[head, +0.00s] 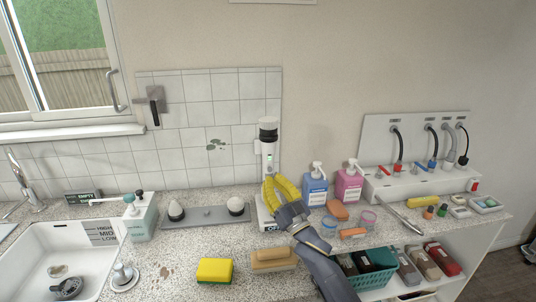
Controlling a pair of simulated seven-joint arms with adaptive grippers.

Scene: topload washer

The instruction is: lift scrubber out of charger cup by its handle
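The scrubber (268,148) stands upright against the back of the counter in the head view. It has a black head on top, a white body and a small green light. Its lower part is hidden behind my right gripper. A white base (264,222), which looks like the charger cup, shows partly at the counter below it. My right gripper (274,180) has its yellow fingers at the scrubber's lower body, just under the green light. I cannot tell whether the fingers touch it or are shut on it. My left gripper is not in view.
A blue bottle (315,190) and a pink bottle (348,187) stand close right of my gripper. A grey tray (207,217) with two white domes lies to the left. A yellow sponge (215,270) and a tan brush (273,260) lie in front. The sink (40,245) is far left.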

